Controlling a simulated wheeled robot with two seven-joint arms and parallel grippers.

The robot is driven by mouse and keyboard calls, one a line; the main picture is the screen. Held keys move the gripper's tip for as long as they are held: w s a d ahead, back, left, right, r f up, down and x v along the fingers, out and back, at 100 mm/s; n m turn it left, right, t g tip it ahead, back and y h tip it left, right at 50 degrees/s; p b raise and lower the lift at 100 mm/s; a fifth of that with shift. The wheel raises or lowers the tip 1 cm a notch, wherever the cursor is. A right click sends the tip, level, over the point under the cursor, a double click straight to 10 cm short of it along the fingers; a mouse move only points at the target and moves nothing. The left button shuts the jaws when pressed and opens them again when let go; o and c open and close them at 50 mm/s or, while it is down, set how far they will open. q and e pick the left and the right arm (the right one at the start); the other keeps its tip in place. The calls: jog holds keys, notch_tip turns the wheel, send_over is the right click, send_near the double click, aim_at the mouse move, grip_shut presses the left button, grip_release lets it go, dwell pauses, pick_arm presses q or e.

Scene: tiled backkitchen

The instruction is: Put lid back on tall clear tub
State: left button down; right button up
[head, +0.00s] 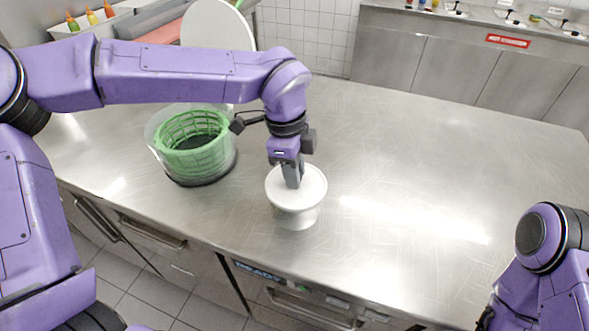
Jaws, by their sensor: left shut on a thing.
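A tall tub (298,219) with a pale, see-through wall stands upright near the front edge of the steel counter. A round white lid (314,186) is at the top of the tub and covers its mouth. From this angle I cannot tell whether it is fully seated. My left gripper (292,182) comes down from above and is shut on the middle of the lid; its fingers hide the part they grip. My right arm shows at the lower right, but its gripper fingers are out of view.
A clear round container (166,161) with a green basket (195,158) inside stands left of the tub. A large white disc (215,27) stands upright behind it. Colourful bottles (91,17) are at the back left. The counter (430,160) is clear to the right.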

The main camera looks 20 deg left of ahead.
pick_arm(q)
jog(key=shift+f, duration=0.1)
dwell(0.6)
jog(key=shift+c, duration=1.8)
grip_release()
jog(key=shift+r+p, duration=2.25)
jog(key=shift+r, duration=1.35)
grip_shut()
jog(key=shift+f, duration=0.2)
